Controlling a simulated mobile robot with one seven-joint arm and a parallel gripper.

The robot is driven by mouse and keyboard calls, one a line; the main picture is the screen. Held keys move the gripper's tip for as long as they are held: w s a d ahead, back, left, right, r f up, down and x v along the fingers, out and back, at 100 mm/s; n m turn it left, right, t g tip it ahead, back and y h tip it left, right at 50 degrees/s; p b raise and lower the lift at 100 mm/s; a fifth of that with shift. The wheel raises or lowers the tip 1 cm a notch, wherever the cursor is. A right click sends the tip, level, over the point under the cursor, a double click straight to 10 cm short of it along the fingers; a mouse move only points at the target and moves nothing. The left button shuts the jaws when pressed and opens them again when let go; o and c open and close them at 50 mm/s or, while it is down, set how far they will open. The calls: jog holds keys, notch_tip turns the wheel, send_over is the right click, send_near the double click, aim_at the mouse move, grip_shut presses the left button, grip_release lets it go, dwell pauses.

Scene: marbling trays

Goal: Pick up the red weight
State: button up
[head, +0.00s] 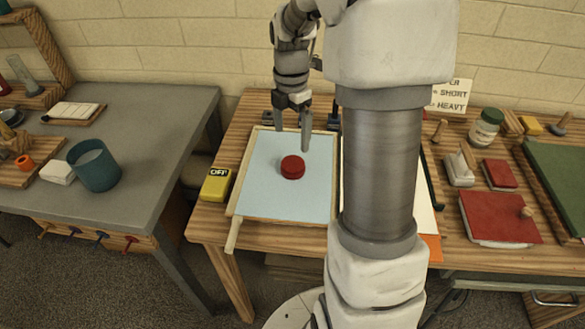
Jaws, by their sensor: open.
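The red weight (292,167) is a short round disc. It lies near the middle of a shallow tray with a pale blue surface and a light wooden rim (242,184). My gripper (292,138) hangs above the back part of the tray, pointing down. Its jaws are open and empty, with the fingers apart. In this view it shows just behind and above the red weight, not touching it. My own arm hides the right side of the tray.
A yellow block marked "OFF" (216,185) stands left of the tray. A grey table (160,115) with a teal cup (95,167) is at the left, across a gap. At the right are a red book (498,217), a jar (486,128) and a green board (562,175).

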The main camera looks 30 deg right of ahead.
send_over(293, 163)
jog(key=f, duration=0.4)
jog(key=shift+w+a+f, duration=0.1)
jog(key=shift+w+f, duration=0.1)
notch_tip(293, 163, down, 5)
jog(key=shift+s+f+b, duration=0.1)
jog(key=shift+s+b, duration=0.05)
jog(key=shift+b, duration=0.35)
grip_shut()
